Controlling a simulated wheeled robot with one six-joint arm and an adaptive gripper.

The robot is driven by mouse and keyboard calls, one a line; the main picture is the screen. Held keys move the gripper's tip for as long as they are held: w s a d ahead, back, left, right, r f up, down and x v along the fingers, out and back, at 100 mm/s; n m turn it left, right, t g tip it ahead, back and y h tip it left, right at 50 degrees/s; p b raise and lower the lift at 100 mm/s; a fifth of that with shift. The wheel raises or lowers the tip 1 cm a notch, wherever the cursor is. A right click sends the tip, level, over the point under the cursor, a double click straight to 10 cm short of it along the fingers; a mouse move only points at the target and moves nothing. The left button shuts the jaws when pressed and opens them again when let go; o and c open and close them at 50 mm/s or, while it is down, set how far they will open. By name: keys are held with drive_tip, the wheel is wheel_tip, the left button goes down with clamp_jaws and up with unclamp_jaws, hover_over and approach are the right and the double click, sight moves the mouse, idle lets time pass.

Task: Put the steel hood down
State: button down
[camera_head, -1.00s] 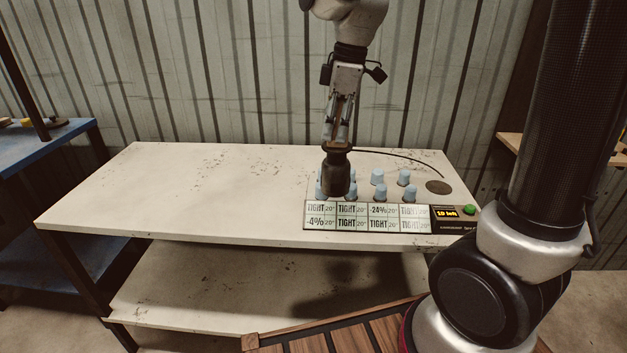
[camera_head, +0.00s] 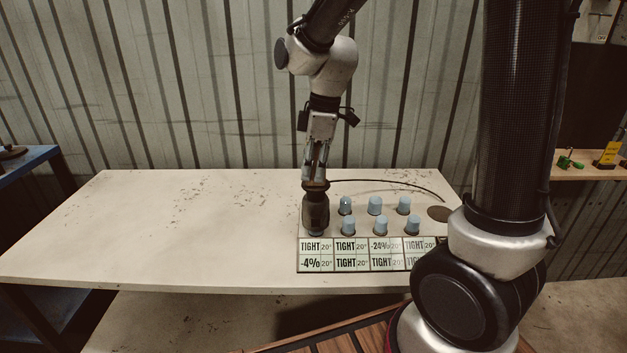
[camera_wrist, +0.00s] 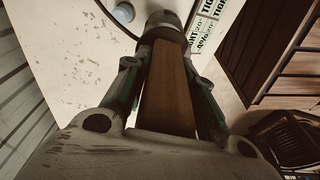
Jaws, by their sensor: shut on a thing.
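The steel hood (camera_head: 316,212) is a dark, upright, bell-shaped cylinder with a wooden handle (camera_wrist: 168,95). My gripper (camera_head: 316,172) is shut on the handle from above. In the wrist view the handle runs between the two fingers, with the hood's dark end (camera_wrist: 163,20) beyond them. The hood is at the left end of the rows of blue caps (camera_head: 375,205), just behind the label panel (camera_head: 352,254). I cannot tell whether its rim touches the surface below. Anything under or directly behind it is hidden.
The pale worktable (camera_head: 170,230) is bare left of the caps. A thin black hose (camera_head: 390,183) curves behind the caps to a brown disc (camera_head: 438,213). My arm's base hides the panel's right end. A blue bench (camera_head: 28,165) stands at far left.

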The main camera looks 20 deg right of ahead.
sight(316, 185)
drive_tip(key=shift+f, duration=1.55)
drive_tip(key=c, duration=1.2)
unclamp_jaws()
drive_tip(key=shift+o, duration=0.2)
